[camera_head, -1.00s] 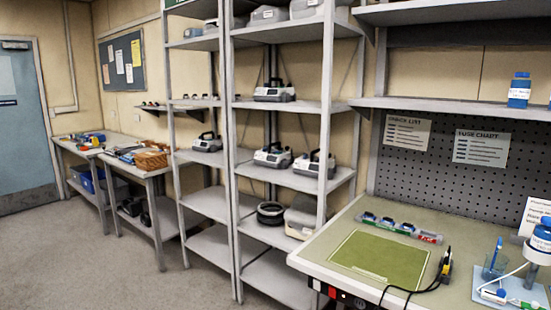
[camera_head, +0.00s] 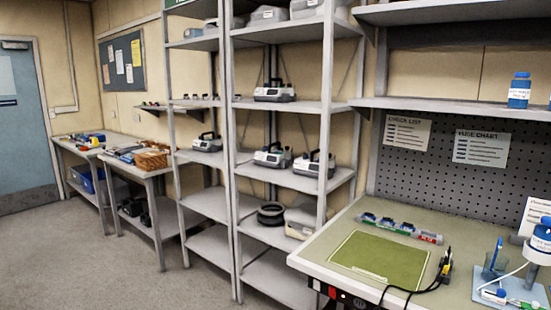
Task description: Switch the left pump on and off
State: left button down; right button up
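Several grey-and-white pumps with dark carry handles stand on the metal shelving. On the middle shelf of the right-hand rack are a left pump (camera_head: 272,156) and a right pump (camera_head: 313,166), side by side. Another pump (camera_head: 274,93) is on the shelf above, and one more pump (camera_head: 207,143) stands on the rack to the left. I cannot tell which one is the task's left pump. Their switches are too small to make out. Neither of my grippers shows in the head view.
A workbench (camera_head: 450,264) at the right holds a green mat (camera_head: 380,261), a row of small coloured items (camera_head: 400,229), a cabled yellow-black tool (camera_head: 445,265) and a blue-lidded bottle. Side tables (camera_head: 150,170) stand at the left. The grey floor (camera_head: 60,260) at the left is clear.

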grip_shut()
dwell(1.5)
